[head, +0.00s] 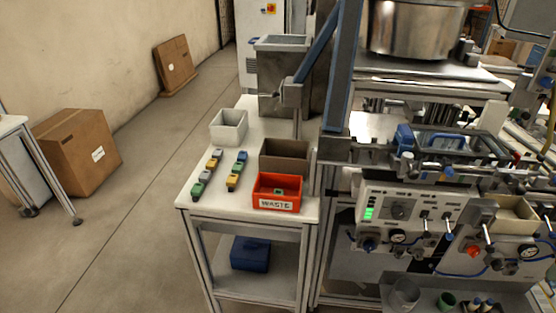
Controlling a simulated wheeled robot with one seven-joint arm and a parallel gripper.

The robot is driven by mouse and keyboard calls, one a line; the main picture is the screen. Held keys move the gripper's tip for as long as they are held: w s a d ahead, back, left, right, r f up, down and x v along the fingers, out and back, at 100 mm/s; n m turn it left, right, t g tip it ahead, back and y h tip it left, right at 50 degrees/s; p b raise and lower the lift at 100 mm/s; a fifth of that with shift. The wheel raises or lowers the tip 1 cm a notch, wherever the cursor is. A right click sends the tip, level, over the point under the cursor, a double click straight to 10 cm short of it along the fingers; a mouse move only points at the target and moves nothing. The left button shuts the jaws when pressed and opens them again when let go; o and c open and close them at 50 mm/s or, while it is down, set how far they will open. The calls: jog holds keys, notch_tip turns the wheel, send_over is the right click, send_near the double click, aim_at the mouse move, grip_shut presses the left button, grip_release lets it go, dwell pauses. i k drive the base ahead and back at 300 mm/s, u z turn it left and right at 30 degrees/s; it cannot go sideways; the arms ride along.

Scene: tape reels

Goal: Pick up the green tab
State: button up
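Small coloured tabs lie in two rows on the white side table (225,201). A green tab (198,190) is at the near end of the left row. Another green tab (239,169) sits in the right row, between a blue tab (242,157) and a yellow tab (233,182). A small green piece (279,192) also shows inside the red bin marked WASTE (275,205). The left row also has a yellow tab (211,165) and greyish tabs. My gripper is not in view.
A white bin (229,127) stands behind the tabs, and a brown bin (285,155) stands behind the red bin. The machine (420,215) with a blue-grey post (343,70) closes off the right. The floor left of the table is open, with cardboard boxes (75,150) farther left.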

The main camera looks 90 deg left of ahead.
aim_at(237, 167)
jog(key=u, duration=3.85)
jog(key=i, duration=1.9)
jog(key=z, duration=0.7)
